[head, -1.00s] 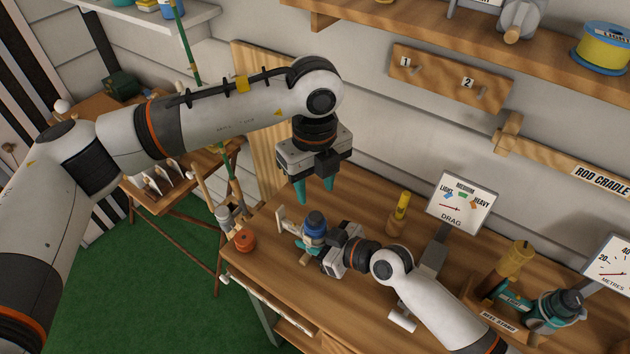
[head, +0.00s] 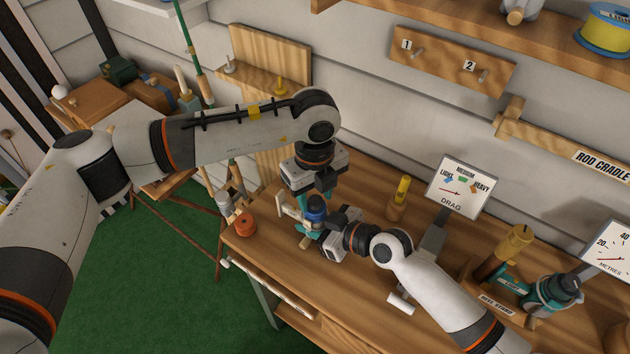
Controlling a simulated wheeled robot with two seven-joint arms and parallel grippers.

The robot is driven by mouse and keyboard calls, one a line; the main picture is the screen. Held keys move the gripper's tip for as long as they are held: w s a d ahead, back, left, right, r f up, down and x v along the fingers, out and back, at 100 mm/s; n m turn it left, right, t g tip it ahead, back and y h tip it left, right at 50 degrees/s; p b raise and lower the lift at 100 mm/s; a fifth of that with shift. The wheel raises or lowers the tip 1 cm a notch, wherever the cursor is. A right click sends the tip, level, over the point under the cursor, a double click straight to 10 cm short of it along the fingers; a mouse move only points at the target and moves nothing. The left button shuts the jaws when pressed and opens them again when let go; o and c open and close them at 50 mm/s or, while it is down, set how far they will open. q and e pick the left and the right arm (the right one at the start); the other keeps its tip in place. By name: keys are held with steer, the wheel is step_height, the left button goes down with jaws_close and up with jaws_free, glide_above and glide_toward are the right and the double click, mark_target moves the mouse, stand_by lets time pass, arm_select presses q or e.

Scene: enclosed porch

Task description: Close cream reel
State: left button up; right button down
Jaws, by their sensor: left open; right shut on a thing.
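The cream reel (head: 289,208) stands near the left end of the wooden bench, with a cream part on its left side and a dark blue round part (head: 316,207) on top. My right gripper (head: 314,233) comes in from the right, low down, and is shut on the reel; the exact hold is partly hidden. My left gripper (head: 315,201) points down over the reel, open, with its teal fingers beside the blue part. I cannot tell whether they touch it. The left gripper's body hides some of the reel's back.
An orange spool (head: 245,225) sits at the bench's left edge. A yellow-topped tool (head: 400,193) in a wooden block and a drag gauge (head: 461,187) stand behind my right arm. A teal reel (head: 552,293) sits at the right.

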arm_select(q)
steer(key=shift+f, duration=0.2)
steer(key=shift+c, duration=0.2)
jaws_close()
steer(key=m, duration=1)
steer(key=shift+m, duration=0.3)
steer(key=m, duration=1.4)
steer(key=shift+o, duration=0.9)
jaws_free()
